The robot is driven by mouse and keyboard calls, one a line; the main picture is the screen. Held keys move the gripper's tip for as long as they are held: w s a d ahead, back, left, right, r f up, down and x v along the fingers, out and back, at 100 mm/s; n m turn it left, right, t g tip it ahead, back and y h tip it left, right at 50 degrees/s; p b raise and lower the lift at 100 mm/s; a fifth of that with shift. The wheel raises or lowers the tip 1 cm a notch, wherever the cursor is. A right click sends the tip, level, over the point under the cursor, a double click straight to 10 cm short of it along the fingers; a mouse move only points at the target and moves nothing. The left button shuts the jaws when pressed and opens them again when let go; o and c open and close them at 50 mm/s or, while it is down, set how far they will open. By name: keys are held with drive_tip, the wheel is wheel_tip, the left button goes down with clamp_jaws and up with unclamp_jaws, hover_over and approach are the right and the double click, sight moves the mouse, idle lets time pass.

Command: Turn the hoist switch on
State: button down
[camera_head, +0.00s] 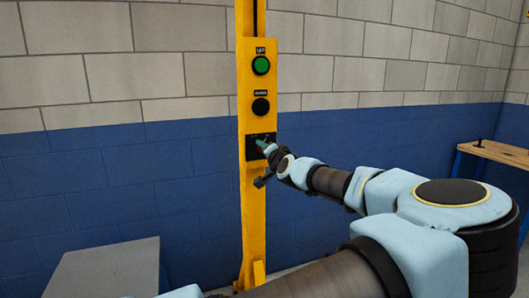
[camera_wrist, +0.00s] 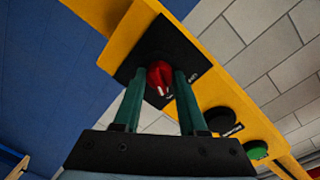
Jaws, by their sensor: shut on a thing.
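The hoist switch is a red knob (camera_wrist: 160,75) on a black square plate (camera_wrist: 165,45), fixed to a yellow post (camera_head: 252,205). In the head view the plate (camera_head: 250,153) is partly covered by my gripper (camera_head: 264,146), which reaches it from the right. In the wrist view my gripper (camera_wrist: 160,84) has its two green fingers on either side of the red knob, shut on it. Small white lettering beside the knob is too small to read, and the head view does not clearly show the knob.
Above the switch on the post are a green button (camera_head: 261,65) and a black button (camera_head: 261,107). A grey box-like surface (camera_head: 105,270) stands at lower left. A wooden-topped bench (camera_head: 500,153) is at right. A blue-and-grey block wall (camera_head: 160,80) lies behind.

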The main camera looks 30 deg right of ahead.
drive_tip(key=shift+m, duration=0.3)
idle(0.4)
drive_tip(key=shift+c, duration=2.3)
unclamp_jaws()
drive_tip(key=s+a, duration=0.1)
drive_tip(key=s, duration=0.9)
drive_tip(key=shift+s+a+r, duration=0.3)
drive_tip(key=shift+r, duration=0.05)
